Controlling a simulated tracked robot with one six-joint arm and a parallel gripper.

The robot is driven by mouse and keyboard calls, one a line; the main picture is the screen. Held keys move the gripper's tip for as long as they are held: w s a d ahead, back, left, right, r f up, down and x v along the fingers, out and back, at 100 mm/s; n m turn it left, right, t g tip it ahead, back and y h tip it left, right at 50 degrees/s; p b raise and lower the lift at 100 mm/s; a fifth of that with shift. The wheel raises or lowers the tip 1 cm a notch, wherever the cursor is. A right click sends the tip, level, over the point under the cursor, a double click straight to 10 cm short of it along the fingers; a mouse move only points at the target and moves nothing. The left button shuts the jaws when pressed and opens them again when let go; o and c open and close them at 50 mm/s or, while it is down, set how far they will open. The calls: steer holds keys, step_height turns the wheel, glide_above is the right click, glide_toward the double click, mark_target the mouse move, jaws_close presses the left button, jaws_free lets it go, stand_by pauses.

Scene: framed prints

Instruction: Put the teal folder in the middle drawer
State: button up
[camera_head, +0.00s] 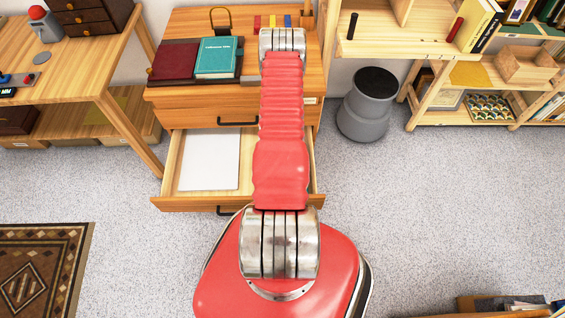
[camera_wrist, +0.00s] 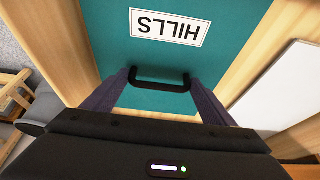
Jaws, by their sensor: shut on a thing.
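The teal folder (camera_wrist: 105,45) fills the middle of the wrist view, with a white label reading "HILLS" upside down and a black handle. My gripper (camera_wrist: 158,80) is shut on this handle, a finger at each end of it. Pale wood shows on both sides of the folder, and I cannot tell whether it rests on the drawer floor or hangs above it. An open drawer (camera_head: 180,203) below a closed one sticks out of the wooden cabinet (camera_head: 230,108). In the head view my arm hides the gripper, the folder and the drawer's right part.
A white flat thing (camera_head: 210,160) lies in the drawer's left part; it also shows in the wrist view (camera_wrist: 275,85). A teal book (camera_head: 218,58) and a dark red one (camera_head: 174,62) lie on the cabinet top. A grey stool (camera_head: 368,105) stands right of the cabinet.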

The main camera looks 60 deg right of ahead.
steer(key=shift+f, duration=0.4)
stand_by(0.5)
steer(key=o, duration=2.1)
steer(key=shift+v, duration=6.8)
